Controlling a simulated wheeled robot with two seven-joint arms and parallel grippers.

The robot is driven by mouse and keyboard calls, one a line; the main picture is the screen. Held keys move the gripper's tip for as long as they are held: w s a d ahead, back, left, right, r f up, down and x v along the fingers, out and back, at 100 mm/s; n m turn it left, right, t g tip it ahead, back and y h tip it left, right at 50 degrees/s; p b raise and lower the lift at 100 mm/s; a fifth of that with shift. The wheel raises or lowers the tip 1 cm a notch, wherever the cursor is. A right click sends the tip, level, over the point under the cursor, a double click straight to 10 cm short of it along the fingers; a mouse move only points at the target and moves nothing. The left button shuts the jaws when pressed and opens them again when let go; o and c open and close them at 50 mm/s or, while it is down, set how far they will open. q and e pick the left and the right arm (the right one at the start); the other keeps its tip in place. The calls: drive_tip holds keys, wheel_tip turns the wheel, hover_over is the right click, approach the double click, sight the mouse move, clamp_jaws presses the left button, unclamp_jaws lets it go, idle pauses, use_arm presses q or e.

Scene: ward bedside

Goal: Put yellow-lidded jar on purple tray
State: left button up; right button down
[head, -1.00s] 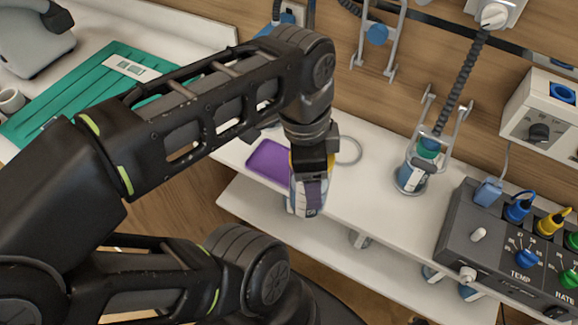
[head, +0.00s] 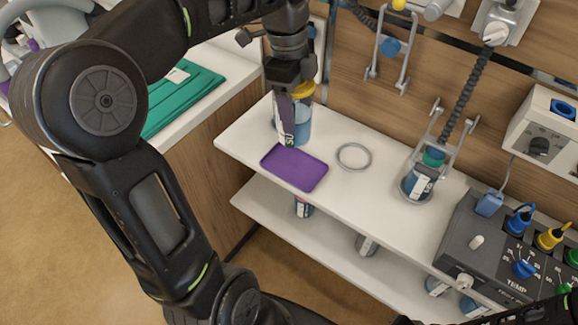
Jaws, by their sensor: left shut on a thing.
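The yellow-lidded jar (head: 304,124) has a clear-blue body and a white label. My left gripper (head: 289,92) is shut on it from above, partly hiding its lid and left side. The jar is about upright, just behind the far edge of the purple tray (head: 294,168) in the picture. I cannot tell whether its base touches the shelf or hangs above it. The purple tray lies flat and empty on the white upper shelf. My right gripper is not in view; only dark parts of my own body show along the bottom edge.
A grey ring (head: 354,157) lies right of the tray. Several jars stand on the lower shelf (head: 330,240).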

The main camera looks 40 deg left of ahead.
sight(296, 141)
use_arm(q)
drive_tip(key=shift+f, duration=3.1)
wheel_tip(296, 141, down, 3)
drive_tip(key=shift+f, duration=0.35)
drive_tip(key=shift+f, duration=0.2)
drive_tip(key=o, duration=1.8)
drive_tip(key=shift+o, duration=0.2)
